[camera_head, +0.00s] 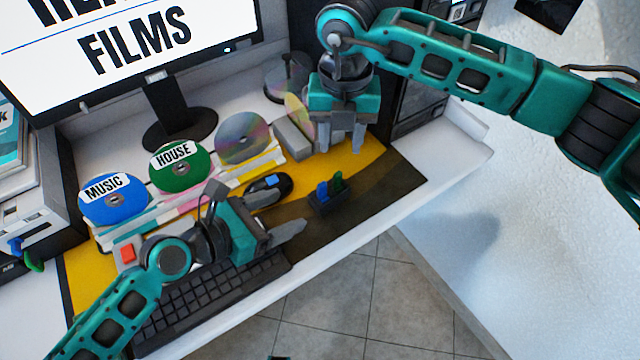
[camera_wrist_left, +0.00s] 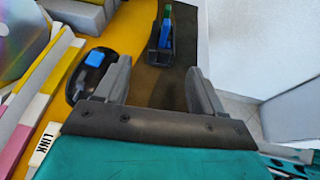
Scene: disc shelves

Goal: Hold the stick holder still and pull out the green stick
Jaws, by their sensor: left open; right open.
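The small dark stick holder (camera_head: 326,206) stands on the dark part of the desk mat. A blue stick (camera_head: 322,190) and the green stick (camera_head: 338,184) stand upright in it, side by side. In the left wrist view the holder (camera_wrist_left: 156,58) is ahead, between the finger lines, with the blue stick (camera_wrist_left: 164,36) in front of the green stick (camera_wrist_left: 167,11). My left gripper (camera_head: 283,212) is open and empty, left of the holder and apart from it. My right gripper (camera_head: 340,147) is open, points down, and is above and behind the holder, touching neither stick.
A black mouse (camera_head: 268,189) lies beside my left gripper, and a keyboard (camera_head: 212,300) lies below it. Disc stands with a blue, a green and a silver disc (camera_head: 242,138) line the back. A monitor (camera_head: 130,50) stands behind. The mat right of the holder is clear.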

